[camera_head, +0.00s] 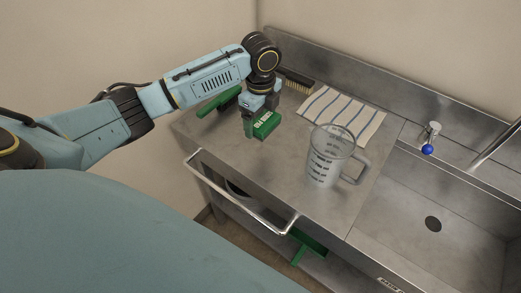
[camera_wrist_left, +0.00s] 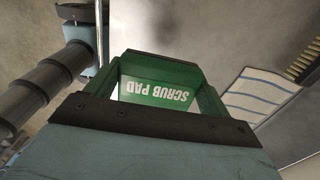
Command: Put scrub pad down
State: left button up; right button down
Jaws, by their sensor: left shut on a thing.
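The scrub pad (camera_head: 267,125) is a green block with white lettering. In the left wrist view the scrub pad (camera_wrist_left: 157,91) sits between the fingers, its "SCRUB PAD" label upside down. My left gripper (camera_head: 256,122) points down over the left part of the steel counter (camera_head: 275,170) and is shut on the pad. In the left wrist view the gripper (camera_wrist_left: 158,85) has its fingers on either side of the pad. The pad is at or just above the counter; I cannot tell whether it touches. My right gripper is not in view.
A green-handled tool (camera_head: 217,103) lies left of the gripper. A bristle brush (camera_head: 297,82) and striped towel (camera_head: 342,112) lie behind. A clear measuring jug (camera_head: 324,160) stands to the right, before the sink (camera_head: 420,245). A rail (camera_head: 240,203) runs along the front. Counter between pad and jug is clear.

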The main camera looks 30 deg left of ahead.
aim_at(258, 149)
pick_arm(q)
jog(key=shift+a+r+p, duration=0.1)
jog(key=shift+a+p, duration=0.25)
jog(key=shift+p, duration=0.35)
notch_tip(258, 149, down, 10)
jog(key=shift+a+f+b, duration=0.1)
jog(key=shift+f+b, duration=0.05)
jog(key=shift+b, duration=0.25)
jog(key=shift+f, duration=0.2)
jog(key=o, duration=1)
notch_tip(258, 149, up, 12)
jog(key=shift+r+p, duration=0.25)
jog(key=shift+p, duration=0.3)
